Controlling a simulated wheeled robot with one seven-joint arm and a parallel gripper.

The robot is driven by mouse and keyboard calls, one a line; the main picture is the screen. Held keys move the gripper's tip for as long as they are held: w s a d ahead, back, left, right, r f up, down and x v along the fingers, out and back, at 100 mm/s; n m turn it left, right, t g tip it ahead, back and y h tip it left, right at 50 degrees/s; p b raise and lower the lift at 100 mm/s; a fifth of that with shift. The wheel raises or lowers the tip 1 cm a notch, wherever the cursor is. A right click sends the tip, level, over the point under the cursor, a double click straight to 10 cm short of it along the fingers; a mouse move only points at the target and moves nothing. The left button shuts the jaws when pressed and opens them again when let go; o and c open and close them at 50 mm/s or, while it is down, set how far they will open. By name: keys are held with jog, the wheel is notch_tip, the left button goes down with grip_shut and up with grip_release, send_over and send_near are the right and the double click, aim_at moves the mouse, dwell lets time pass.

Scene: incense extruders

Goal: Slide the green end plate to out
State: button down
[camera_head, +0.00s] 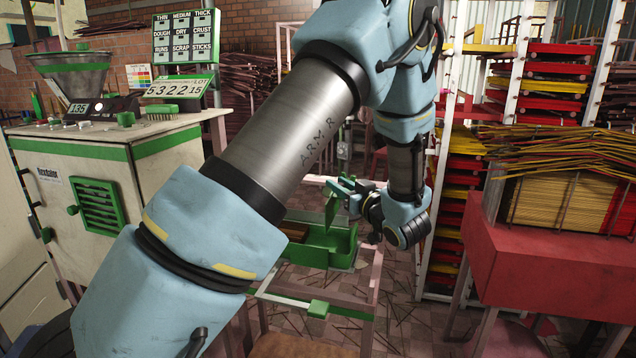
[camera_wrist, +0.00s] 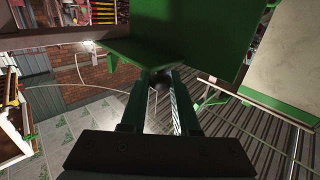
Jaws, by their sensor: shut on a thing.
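The green end plate (camera_head: 331,208) stands upright at the green trough (camera_head: 318,246) on the pink frame in the middle of the head view. In the wrist view the plate (camera_wrist: 205,28) fills the top middle, just beyond my fingertips. My gripper (camera_wrist: 160,88) is shut on a small dark round knob (camera_wrist: 159,80) in front of the plate. In the head view my gripper (camera_head: 343,186) reaches in from the right, close to the plate's upper part. My arm hides part of the trough's left side, and the plate's lower edge is hard to make out.
The pink frame (camera_head: 370,285) carries a green block (camera_head: 318,308) at its front. A machine cabinet (camera_head: 90,185) stands at left. A red table (camera_head: 550,265) with stick bundles and a loaded rack (camera_head: 540,85) stand at right. Floor shows between frame and rack.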

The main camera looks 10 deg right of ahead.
jog(key=s+d, duration=0.4)
jog(key=d, duration=0.3)
jog(key=shift+d, duration=0.15)
jog(key=c, duration=0.7)
grip_release()
jog(key=shift+o, duration=0.2)
jog(key=b+v, duration=0.1)
jog(key=v, duration=0.9)
jog(key=shift+s, duration=0.4)
jog(key=shift+d, duration=0.1)
